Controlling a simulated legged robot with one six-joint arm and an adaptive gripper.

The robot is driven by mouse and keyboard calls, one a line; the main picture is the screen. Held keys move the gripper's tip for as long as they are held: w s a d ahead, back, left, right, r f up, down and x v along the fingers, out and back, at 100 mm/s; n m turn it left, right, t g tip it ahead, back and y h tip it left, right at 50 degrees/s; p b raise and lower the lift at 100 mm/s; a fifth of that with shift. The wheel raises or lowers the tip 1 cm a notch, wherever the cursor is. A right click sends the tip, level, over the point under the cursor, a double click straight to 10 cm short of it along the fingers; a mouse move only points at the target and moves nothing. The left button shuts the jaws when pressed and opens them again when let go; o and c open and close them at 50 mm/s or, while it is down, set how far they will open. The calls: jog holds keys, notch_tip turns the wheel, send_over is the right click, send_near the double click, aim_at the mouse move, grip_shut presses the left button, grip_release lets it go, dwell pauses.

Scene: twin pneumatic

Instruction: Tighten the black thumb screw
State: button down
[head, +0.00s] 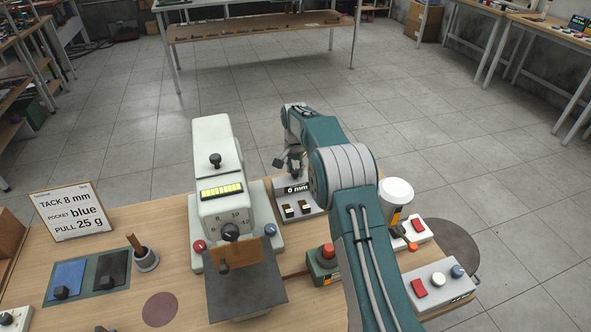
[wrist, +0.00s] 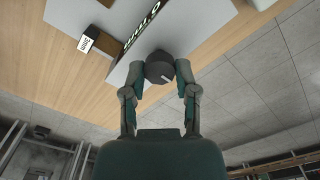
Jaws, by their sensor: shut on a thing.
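A round black knob with a white line, which looks like the thumb screw (wrist: 157,67), sits at the edge of a pale unit with a dark "0 mm" display in the wrist view. My gripper (wrist: 160,75) has one finger on each side of the knob, shut on it. In the head view, my gripper (head: 291,158) is behind the "0 mm" display unit (head: 310,205); the knob is hidden there or too small to make out.
Left of my arm stands a pale machine (head: 212,150) with a black top knob and front dial. A red-button box (head: 325,264) and a white cylinder (head: 396,192) are near my arm. A sign (head: 70,213) stands at the left. Open floor lies beyond the table.

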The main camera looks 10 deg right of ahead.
aim_at(294, 171)
jog(key=shift+s+f, duration=0.1)
jog(key=shift+f, duration=0.1)
jog(key=shift+c, duration=1.9)
grip_release()
jog(key=shift+a, duration=0.1)
jog(key=shift+r, duration=0.15)
notch_tip(294, 171, up, 12)
jog(key=shift+a, duration=0.1)
